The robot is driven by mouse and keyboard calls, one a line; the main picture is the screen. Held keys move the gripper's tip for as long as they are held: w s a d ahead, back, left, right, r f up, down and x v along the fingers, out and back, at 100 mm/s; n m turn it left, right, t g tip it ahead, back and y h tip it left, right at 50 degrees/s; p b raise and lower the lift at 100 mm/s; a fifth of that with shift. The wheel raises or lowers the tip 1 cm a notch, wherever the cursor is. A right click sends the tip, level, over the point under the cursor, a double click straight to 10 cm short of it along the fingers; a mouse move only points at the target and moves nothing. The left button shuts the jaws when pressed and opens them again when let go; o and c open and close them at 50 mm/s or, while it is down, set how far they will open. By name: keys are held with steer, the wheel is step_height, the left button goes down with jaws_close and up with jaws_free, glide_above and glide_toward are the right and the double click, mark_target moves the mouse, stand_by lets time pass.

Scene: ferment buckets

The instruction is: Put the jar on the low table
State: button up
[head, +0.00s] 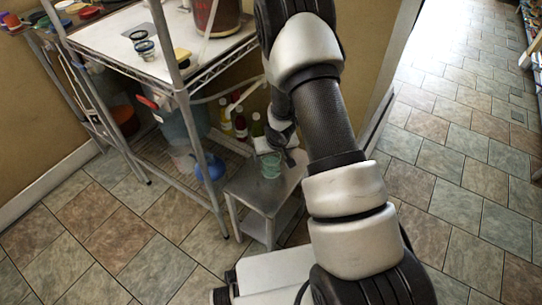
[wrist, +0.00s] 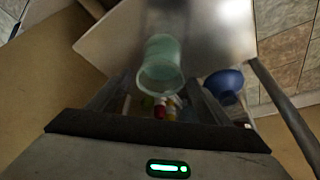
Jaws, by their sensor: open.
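The jar (head: 269,165) is a pale green, see-through vessel that appears to stand upright on the low table (head: 251,194), a small grey table with a lower shelf. In the wrist view the jar (wrist: 160,60) shows just beyond the open fingers, its round end towards the camera, with the table top (wrist: 215,32) behind it. My gripper (head: 284,152) is open, close beside the jar in the head view; its fingers also show in the wrist view (wrist: 158,96). I cannot tell whether a finger touches the jar.
A wire rack (head: 150,45) with small jars and a dark red bucket (head: 217,18) stands left of the low table. Bottles (head: 240,122) and a blue round object (head: 210,167) are near the table. Open tiled floor (head: 455,165) lies to the right.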

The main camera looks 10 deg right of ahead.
steer(key=s+d+r+h+p, duration=0.1)
steer(key=s+r, duration=0.2)
steer(key=r, duration=0.8)
steer(key=s+d+r+m+t+p, duration=0.15)
steer(key=s+r, duration=0.25)
steer(key=r, duration=0.7)
steer(key=s+d+r+g+h, duration=0.1)
steer(key=s+r, duration=0.2)
steer(key=r, duration=0.8)
steer(key=s+a+r+y, duration=0.1)
steer(key=s+a+r, duration=0.1)
steer(key=s+r, duration=0.55)
steer(key=s+a+r+y, duration=0.15)
steer(key=s+r, duration=0.25)
steer(key=s, duration=0.7)
step_height(320, 180, up, 21)
steer(key=p, duration=2.1)
steer(key=shift+h, duration=0.45)
steer(key=shift+s+n+t, duration=0.1)
steer(key=shift+n+t, duration=0.15)
